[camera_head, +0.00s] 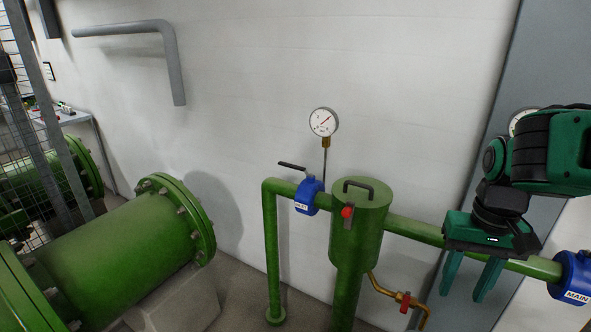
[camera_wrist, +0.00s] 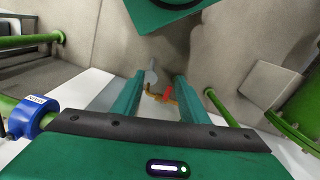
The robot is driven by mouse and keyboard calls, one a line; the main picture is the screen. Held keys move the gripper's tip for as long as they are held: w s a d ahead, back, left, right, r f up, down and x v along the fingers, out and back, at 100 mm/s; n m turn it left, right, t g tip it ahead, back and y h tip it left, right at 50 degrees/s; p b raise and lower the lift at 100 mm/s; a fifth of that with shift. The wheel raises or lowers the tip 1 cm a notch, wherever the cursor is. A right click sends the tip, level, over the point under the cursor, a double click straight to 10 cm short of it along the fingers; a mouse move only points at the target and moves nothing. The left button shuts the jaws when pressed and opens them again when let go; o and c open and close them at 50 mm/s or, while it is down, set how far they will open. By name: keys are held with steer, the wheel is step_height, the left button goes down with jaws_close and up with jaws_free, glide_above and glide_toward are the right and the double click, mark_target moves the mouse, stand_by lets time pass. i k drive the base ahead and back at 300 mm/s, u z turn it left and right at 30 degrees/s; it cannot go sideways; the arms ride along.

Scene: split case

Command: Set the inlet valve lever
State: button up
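A blue valve (camera_head: 309,196) sits on the green pipe left of the green vessel. Its label is too small to read surely. Its black lever (camera_head: 291,166) points up-left, roughly along the pipe. A second blue valve (camera_head: 572,276), labelled MAIN, is at the right edge; its lever is not visible there. A blue valve (camera_wrist: 32,117) also shows at the left of the wrist view, its label upside down. My gripper (camera_head: 468,288) is open and empty, pointing down by the right pipe, left of the MAIN valve and apart from the left lever. Its fingers show in the wrist view (camera_wrist: 160,82).
The green vessel (camera_head: 359,225) has a top handle and red knob (camera_head: 347,212). A brass drain pipe (camera_head: 385,289) with a red handle (camera_head: 405,302) is below. A gauge (camera_head: 323,122) stands behind. Large green flanged pipes (camera_head: 125,250) fill the left.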

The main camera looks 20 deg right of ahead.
mark_target(290, 165)
steer(key=z, duration=0.05)
steer(key=k, duration=0.6)
steer(key=u, duration=0.55)
steer(key=i, duration=1.65)
steer(key=z, duration=0.3)
